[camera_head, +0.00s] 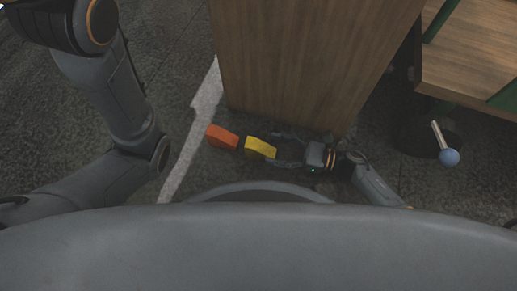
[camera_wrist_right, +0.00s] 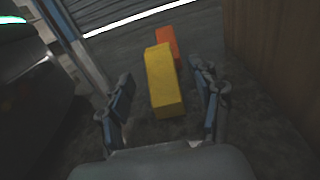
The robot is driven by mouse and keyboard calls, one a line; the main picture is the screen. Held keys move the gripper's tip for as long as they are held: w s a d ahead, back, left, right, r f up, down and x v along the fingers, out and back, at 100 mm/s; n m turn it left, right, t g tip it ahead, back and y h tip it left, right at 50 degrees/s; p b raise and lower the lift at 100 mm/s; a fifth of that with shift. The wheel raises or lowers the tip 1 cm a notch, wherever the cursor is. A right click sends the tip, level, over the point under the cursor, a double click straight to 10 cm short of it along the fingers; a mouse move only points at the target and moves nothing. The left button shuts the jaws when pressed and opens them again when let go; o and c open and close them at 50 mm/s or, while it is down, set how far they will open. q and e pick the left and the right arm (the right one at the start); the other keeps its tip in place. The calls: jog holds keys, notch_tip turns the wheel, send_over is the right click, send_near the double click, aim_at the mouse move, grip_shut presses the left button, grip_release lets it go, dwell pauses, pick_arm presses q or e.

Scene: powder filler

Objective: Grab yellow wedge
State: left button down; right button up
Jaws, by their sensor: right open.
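A yellow wedge (camera_head: 260,147) lies on the dark floor beside the wooden cabinet in the head view. My right gripper (camera_head: 279,150) comes in from the right with its fingers spread at the wedge's right end. In the right wrist view the yellow wedge (camera_wrist_right: 164,84) lies ahead, with its near end between the open fingers of my right gripper (camera_wrist_right: 163,105). I see gaps on both sides of the wedge, and cannot tell exact contact. My left arm shows at the left of the head view, but its gripper is out of the picture.
An orange block (camera_head: 222,137) lies just left of the yellow wedge; it also shows behind it in the right wrist view (camera_wrist_right: 168,40). A wooden cabinet (camera_head: 300,60) stands close above the gripper. A blue ball-topped lever (camera_head: 449,157) is at right. A white line (camera_head: 207,100) marks the floor.

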aim_at(261, 146)
jog(key=b+x, duration=0.1)
jog(key=x, duration=0.1)
jog(key=b+x, duration=0.1)
jog(key=x, duration=0.1)
jog(key=shift+s+f, duration=0.1)
jog(key=shift+f, duration=0.1)
jog(key=shift+a+r, duration=0.1)
jog(key=shift+a, duration=0.35)
jog(key=c, duration=1.3)
